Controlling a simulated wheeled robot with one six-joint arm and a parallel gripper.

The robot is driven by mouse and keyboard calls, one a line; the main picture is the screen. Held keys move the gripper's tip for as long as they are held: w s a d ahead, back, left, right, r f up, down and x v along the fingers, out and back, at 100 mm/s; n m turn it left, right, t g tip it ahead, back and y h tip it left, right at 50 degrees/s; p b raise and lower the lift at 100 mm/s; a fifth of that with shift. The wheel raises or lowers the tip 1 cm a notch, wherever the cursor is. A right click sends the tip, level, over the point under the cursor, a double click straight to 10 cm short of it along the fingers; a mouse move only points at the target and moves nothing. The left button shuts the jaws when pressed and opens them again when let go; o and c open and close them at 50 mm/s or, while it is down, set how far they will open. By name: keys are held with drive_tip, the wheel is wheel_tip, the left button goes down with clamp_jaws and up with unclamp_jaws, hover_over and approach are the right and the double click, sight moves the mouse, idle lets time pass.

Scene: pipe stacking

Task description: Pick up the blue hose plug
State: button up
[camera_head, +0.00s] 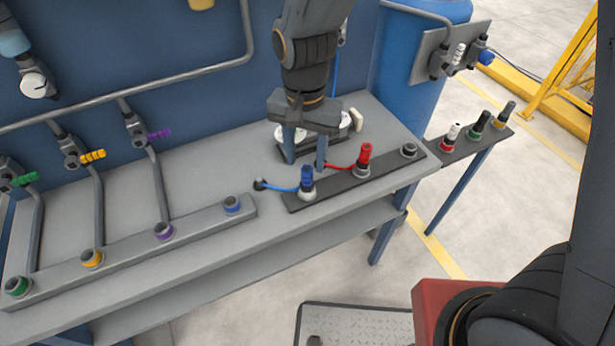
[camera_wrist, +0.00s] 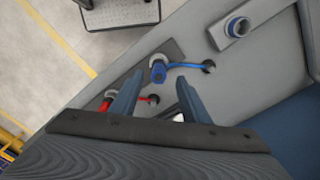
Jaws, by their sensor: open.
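The blue hose plug (camera_head: 306,181) stands upright in a socket on a dark plate (camera_head: 335,185) on the grey bench. A blue hose runs left from it to a hole in the bench top.
A red hose plug (camera_head: 365,157) stands right of the blue one, close to my right finger. An empty socket (camera_head: 409,149) is at the plate's right end. A rail (camera_head: 130,245) with coloured rings lies left.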

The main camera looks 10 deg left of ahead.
sight(307, 168)
drive_tip(key=shift+w+d+f+p, duration=0.1)
drive_tip(key=shift+f+p, duration=0.4)
drive_tip(key=shift+f, duration=0.95)
drive_tip(key=shift+w+d+f+p, duration=0.1)
drive_tip(key=shift+f+p, duration=0.35)
drive_tip(key=shift+f, duration=0.95)
drive_tip(key=shift+c, duration=0.4)
clamp_jaws()
